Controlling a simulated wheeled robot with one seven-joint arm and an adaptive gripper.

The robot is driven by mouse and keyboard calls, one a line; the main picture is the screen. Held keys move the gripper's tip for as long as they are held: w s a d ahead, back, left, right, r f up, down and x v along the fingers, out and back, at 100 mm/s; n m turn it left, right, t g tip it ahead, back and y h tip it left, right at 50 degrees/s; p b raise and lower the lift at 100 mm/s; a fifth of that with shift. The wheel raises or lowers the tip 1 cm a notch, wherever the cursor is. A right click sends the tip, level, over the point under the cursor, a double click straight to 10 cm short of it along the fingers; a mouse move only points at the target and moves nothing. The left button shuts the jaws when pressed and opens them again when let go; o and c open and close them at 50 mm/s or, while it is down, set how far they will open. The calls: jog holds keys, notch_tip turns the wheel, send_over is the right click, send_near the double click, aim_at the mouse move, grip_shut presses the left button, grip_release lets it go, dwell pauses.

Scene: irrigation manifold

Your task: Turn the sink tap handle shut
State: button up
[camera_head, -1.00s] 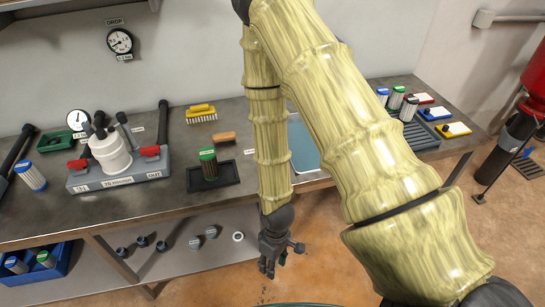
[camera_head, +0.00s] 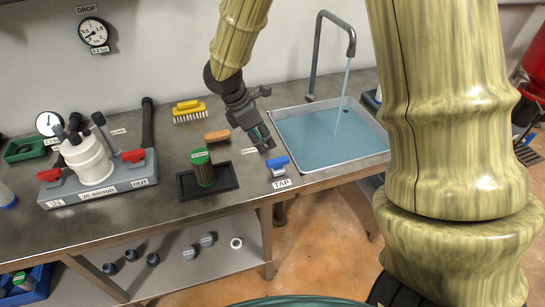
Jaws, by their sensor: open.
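The sink tap handle (camera_head: 278,164) is a small blue lever on a pale base at the bench's front edge, above a TAP label (camera_head: 282,184). The grey curved spout (camera_head: 318,50) stands behind the sink, and a stream of water (camera_head: 344,92) runs from it into the sink (camera_head: 372,150), which holds blue water. My gripper (camera_head: 266,146) is open and empty. It points down just behind and left of the blue handle in the picture. I cannot tell whether a fingertip touches the handle.
Left of the handle, a green-topped filter cartridge (camera_head: 203,168) stands in a black tray (camera_head: 230,178). A brown block (camera_head: 217,136) and a yellow brush (camera_head: 189,108) lie behind. A grey filter manifold (camera_head: 127,178) with red handles stands further left.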

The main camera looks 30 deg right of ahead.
aim_at(278, 160)
jog(key=x, duration=1)
jog(key=shift+d+f, duration=0.15)
jog(key=shift+d, duration=0.2)
grip_shut()
